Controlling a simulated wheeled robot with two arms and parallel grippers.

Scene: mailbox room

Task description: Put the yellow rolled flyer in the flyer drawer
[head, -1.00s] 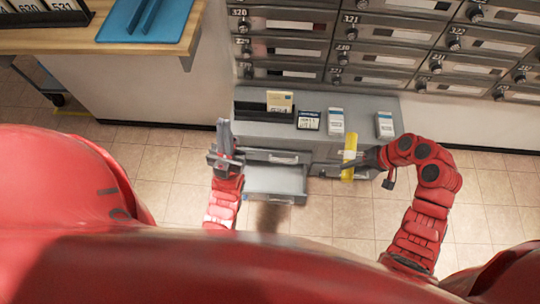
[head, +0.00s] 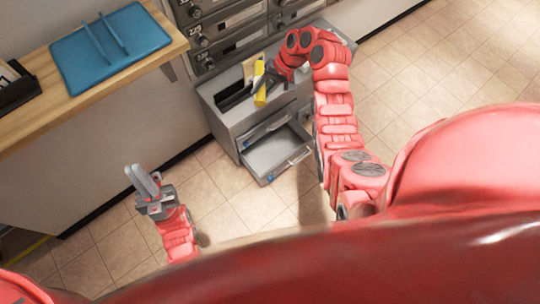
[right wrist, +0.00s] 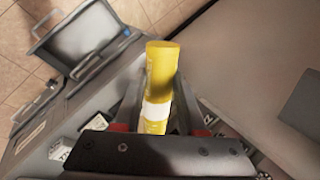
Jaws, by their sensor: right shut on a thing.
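The yellow rolled flyer (head: 260,92) is in my right gripper (head: 267,80), held upright above the top of the grey cabinet. In the right wrist view, the flyer (right wrist: 161,75) stands between the fingers, with a white band around its lower part. One drawer (head: 277,154) of the cabinet is pulled out and looks empty; it also shows at the upper left of the right wrist view (right wrist: 85,37). No label tells which drawer is the flyer drawer. My left gripper (head: 142,181) is over the floor, left of the cabinet, with nothing visible in it; its finger gap is unclear.
The grey cabinet (head: 226,118) stands against the wall below the numbered mailboxes (head: 230,22). A dark holder (head: 235,96) is on its top. A wooden counter (head: 160,42) with a blue tray (head: 105,50) is at the upper left. The floor before the drawer is clear.

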